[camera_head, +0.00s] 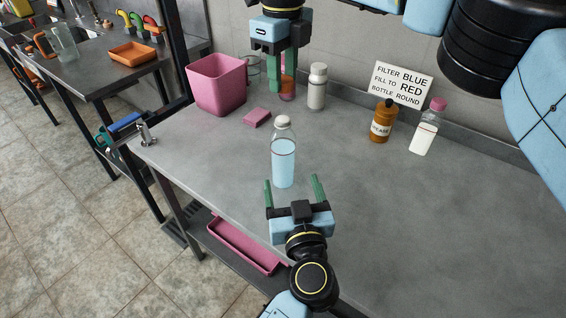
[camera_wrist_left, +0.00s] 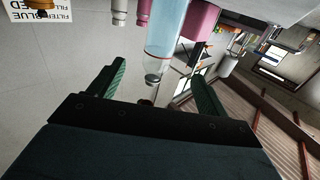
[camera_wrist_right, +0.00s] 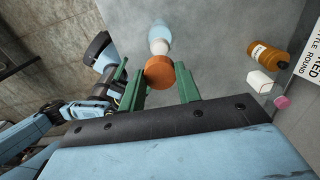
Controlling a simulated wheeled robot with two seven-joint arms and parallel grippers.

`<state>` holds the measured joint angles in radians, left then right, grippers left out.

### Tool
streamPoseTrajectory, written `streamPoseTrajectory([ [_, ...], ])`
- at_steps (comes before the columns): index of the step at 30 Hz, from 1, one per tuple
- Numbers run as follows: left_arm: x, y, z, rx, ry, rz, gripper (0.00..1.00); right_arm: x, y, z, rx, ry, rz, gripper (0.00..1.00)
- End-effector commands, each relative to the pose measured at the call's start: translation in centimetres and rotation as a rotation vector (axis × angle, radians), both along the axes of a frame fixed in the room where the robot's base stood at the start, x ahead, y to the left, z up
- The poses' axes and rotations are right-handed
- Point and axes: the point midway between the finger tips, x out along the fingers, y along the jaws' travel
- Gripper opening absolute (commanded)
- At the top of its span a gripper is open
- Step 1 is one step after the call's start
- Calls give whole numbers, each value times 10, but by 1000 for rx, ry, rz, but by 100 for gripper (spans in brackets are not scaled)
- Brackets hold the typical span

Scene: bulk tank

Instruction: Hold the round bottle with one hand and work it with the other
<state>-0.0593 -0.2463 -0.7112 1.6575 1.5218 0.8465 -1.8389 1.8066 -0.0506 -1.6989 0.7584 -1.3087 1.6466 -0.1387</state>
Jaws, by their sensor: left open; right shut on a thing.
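A clear bottle of pale blue liquid (camera_head: 284,165) with a whitish cap stands upright on the grey bench. My left gripper (camera_head: 292,187) is open and empty, just in front of it. In the left wrist view the bottle (camera_wrist_left: 166,45) lies ahead, between the fingers' directions. My right gripper (camera_head: 282,86) is above the far part of the bench, shut on an orange round thing (camera_wrist_right: 159,73); its lower part is partly hidden by the fingers. Other bottles are a white-capped one (camera_head: 317,90), a brown one (camera_head: 383,122) and a pink-capped one (camera_head: 427,128).
A pink bin (camera_head: 216,84) and pink sponge (camera_head: 257,117) are at the back left. A sign (camera_head: 403,83) at the wall reads "FILTER BLUE, FILL TO RED, BOTTLE ROUND". A pink tray (camera_head: 243,247) sits below the bench. The bench's right part is clear.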

Motion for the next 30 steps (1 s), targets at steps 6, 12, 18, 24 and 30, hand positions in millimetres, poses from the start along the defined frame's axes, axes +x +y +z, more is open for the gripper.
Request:
streamPoseTrajectory([
  [6,19,3,1,2,-4,1,77,0,0,0,0,0,0,12],
  [12,57,9,1,4,-3,0,77,0,0,0,0,0,0,12],
  [18,92,15,1,1,-3,-1,77,0,0,0,0,0,0,12],
  [24,113,18,0,1,-1,-1,77,0,0,0,0,0,0,12],
  [30,119,19,0,0,0,-1,77,0,0,0,0,0,0,12],
])
